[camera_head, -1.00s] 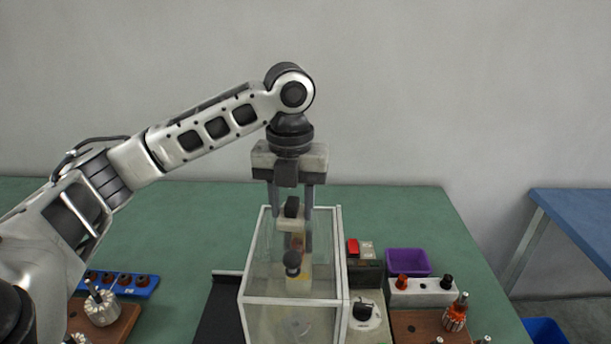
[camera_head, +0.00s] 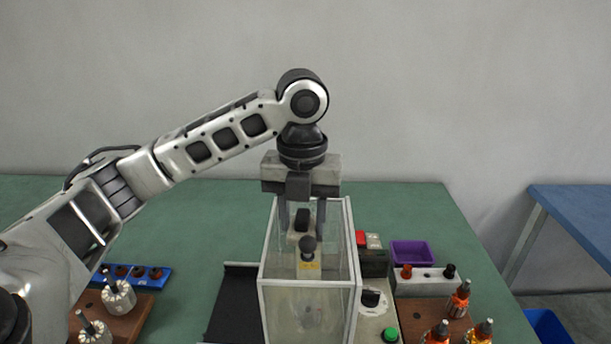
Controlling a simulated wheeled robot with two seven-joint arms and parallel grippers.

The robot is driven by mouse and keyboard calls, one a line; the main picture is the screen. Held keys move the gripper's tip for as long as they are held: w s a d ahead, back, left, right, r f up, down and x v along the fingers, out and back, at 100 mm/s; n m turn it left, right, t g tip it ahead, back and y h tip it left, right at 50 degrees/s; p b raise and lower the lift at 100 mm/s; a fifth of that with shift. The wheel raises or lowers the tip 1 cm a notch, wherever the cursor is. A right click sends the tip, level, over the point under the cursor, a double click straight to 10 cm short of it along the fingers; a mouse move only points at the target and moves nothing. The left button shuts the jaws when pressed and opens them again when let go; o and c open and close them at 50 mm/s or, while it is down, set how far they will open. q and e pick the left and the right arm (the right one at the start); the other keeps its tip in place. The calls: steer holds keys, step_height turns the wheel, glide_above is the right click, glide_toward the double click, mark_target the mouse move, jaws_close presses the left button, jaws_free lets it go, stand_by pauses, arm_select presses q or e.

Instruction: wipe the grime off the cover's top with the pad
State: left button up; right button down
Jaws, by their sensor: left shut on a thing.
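The cover (camera_head: 353,262) is a clear box with a pale frame, standing upright in the middle of the green table. Its panels look hazy; I cannot pick out separate grime marks on its top. My left gripper (camera_head: 302,224) points straight down over the far part of the cover's top. It is shut on the pad (camera_head: 302,219), which shows as a dark grip with a pale block under it. I cannot tell whether the pad touches the top. A dark knob (camera_head: 308,243) and a yellow label (camera_head: 308,266) show just in front of the pad. My right gripper is not in view.
A control box with a green button (camera_head: 390,335) stands close right of the cover. A purple bin (camera_head: 412,253) and a pale block with knobs (camera_head: 425,281) are further right. A blue rack (camera_head: 140,273) and armatures (camera_head: 118,296) are at left. The back left table is clear.

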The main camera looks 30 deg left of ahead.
arm_select(q)
steer(key=shift+s+r, duration=0.1)
steer(key=shift+s, duration=0.15)
steer(key=r, duration=0.3)
steer(key=shift+w+r, duration=0.2)
steer(key=shift+r, duration=2.25)
